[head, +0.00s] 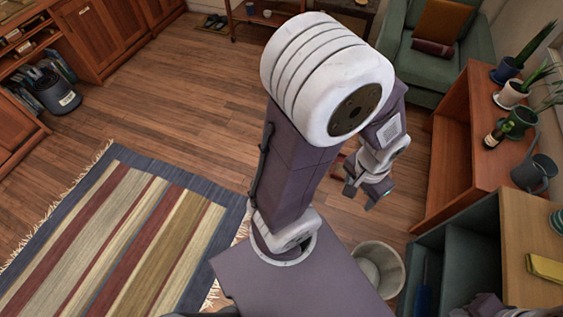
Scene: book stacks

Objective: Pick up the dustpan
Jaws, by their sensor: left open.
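My left gripper (361,194) hangs over the wood floor right of centre, beyond the bin. Its fingers are apart and I see nothing between them. A small red thing (338,163) shows on the floor just behind it, mostly hidden by my arm; I cannot tell what it is. I cannot make out a dustpan for certain. A narrow blue thing (424,299) stands inside the dark green open cabinet (473,262) at the lower right, too little of it showing to name. Only a grey-purple piece, perhaps of my right arm, shows at the bottom right edge.
A pale round bin (388,287) stands on the floor below my left gripper. An orange-brown shelf unit (477,95) with potted plants, a bottle and a watering can (535,173) lines the right. A green armchair (478,44) stands behind. A striped rug (120,235) lies left; floor between is clear.

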